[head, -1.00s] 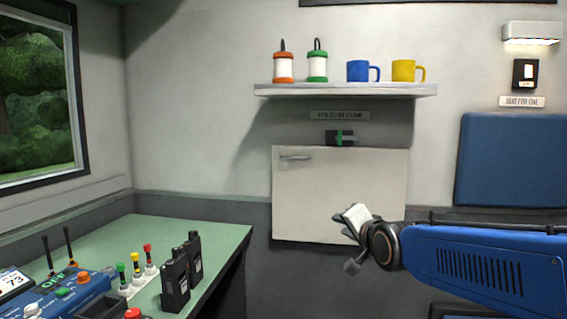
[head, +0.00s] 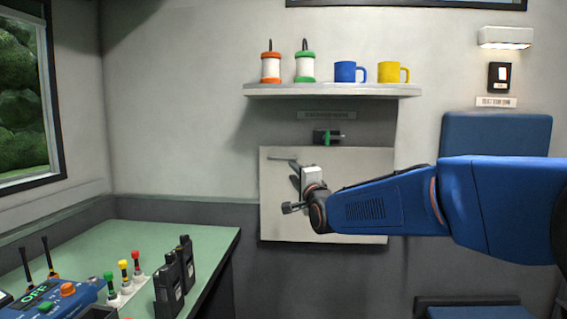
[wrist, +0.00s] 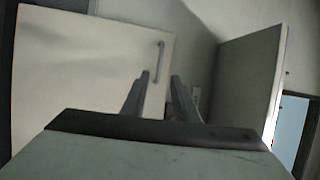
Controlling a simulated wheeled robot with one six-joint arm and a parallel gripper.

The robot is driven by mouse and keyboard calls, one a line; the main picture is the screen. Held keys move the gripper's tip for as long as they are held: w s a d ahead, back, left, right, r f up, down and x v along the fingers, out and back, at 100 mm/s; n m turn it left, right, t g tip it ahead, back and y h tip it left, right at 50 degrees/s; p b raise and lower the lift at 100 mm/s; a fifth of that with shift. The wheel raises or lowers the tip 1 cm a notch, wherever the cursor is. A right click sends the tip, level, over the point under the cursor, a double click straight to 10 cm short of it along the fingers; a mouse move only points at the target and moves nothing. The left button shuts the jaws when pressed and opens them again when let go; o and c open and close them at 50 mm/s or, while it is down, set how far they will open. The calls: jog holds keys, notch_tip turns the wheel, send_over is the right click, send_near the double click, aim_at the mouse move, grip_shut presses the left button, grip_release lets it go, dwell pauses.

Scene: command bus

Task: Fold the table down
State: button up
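The table is a pale panel (head: 275,215) standing flat and upright against the wall under the shelf. Its bar handle (head: 283,159) is near the panel's upper left corner. Above the panel is a black latch (head: 320,136) with a green lever lying sideways. My gripper (head: 297,172) is in front of the panel's upper part, just below and right of the handle, and partly hidden by its own wrist. In the wrist view the two fingers (wrist: 159,80) are apart, with the handle (wrist: 157,62) showing beyond and between them; contact cannot be told.
A shelf (head: 330,91) with two lanterns and two mugs overhangs the panel. A green desk (head: 130,245) with radios and a control box stands at the left. A blue folded seat (head: 495,160) is on the wall at the right.

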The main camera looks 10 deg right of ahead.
send_near(284, 161)
jog(key=w+r, duration=0.1)
jog(key=w+a+r, duration=0.1)
jog(key=w+a, duration=0.1)
jog(key=w, duration=0.1)
jog(key=shift+w+a+r, duration=0.1)
jog(key=shift+r, duration=0.3)
grip_shut()
dwell(1.3)
